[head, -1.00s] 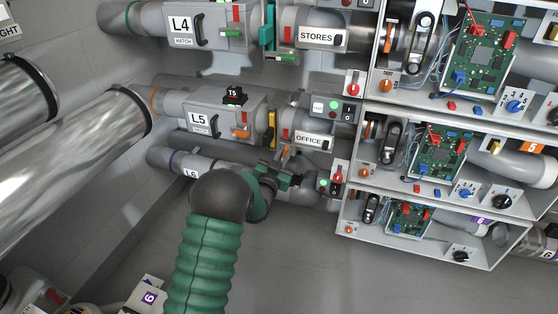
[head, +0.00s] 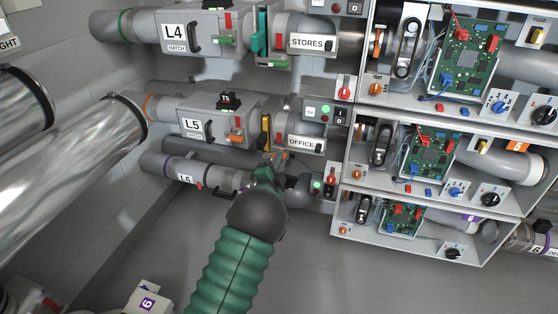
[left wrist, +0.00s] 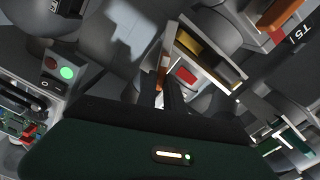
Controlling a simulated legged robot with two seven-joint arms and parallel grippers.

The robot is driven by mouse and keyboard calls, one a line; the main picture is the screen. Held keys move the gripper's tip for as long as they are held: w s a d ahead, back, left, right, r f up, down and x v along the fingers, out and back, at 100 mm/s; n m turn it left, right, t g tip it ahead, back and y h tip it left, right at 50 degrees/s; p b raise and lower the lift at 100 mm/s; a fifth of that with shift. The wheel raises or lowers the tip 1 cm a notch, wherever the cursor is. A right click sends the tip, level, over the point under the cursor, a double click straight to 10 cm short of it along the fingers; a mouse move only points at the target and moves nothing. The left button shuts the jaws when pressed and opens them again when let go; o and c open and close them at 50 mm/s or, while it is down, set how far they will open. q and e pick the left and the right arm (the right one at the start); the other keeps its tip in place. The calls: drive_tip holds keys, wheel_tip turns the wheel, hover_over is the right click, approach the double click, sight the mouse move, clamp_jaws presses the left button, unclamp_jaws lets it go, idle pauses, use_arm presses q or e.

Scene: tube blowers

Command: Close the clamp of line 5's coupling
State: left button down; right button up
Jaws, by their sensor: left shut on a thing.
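Line 5's housing, labelled L5 (head: 193,126), is at centre left in the head view. Its coupling sits beside the yellow plate (head: 266,133), left of the OFFICE label (head: 304,143). A small orange clamp lever (head: 284,155) shows below the coupling. My left gripper (head: 276,163) reaches up to it from below. In the left wrist view its dark fingers (left wrist: 167,92) are shut on a narrow orange piece (left wrist: 165,66), which looks like this lever. The yellow plate (left wrist: 205,52) is just beyond. The fingers hide part of the lever, so its exact angle is unclear. My right gripper is out of view.
A switch box (head: 325,112) with a green light is right of the coupling; it also shows in the left wrist view (left wrist: 60,75). Line 6's pipe (head: 185,178) runs close below. An orange hatch handle (head: 235,138) is left of the yellow plate. Open circuit-board shelves (head: 350,160) stand to the right.

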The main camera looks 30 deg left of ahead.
use_arm(q)
drive_tip(key=m, duration=0.2)
drive_tip(key=f+m, duration=0.1)
drive_tip(key=m, duration=0.1)
drive_tip(key=shift+d+m, duration=0.2)
drive_tip(key=shift+m, duration=0.1)
drive_tip(key=shift+f, duration=0.15)
idle(0.3)
drive_tip(key=c, duration=1.5)
unclamp_jaws()
drive_tip(key=shift+o, duration=0.2)
drive_tip(key=shift+r, duration=0.2)
drive_tip(key=p+v, duration=0.6)
drive_tip(key=v, duration=1)
drive_tip(key=shift+s, duration=0.4)
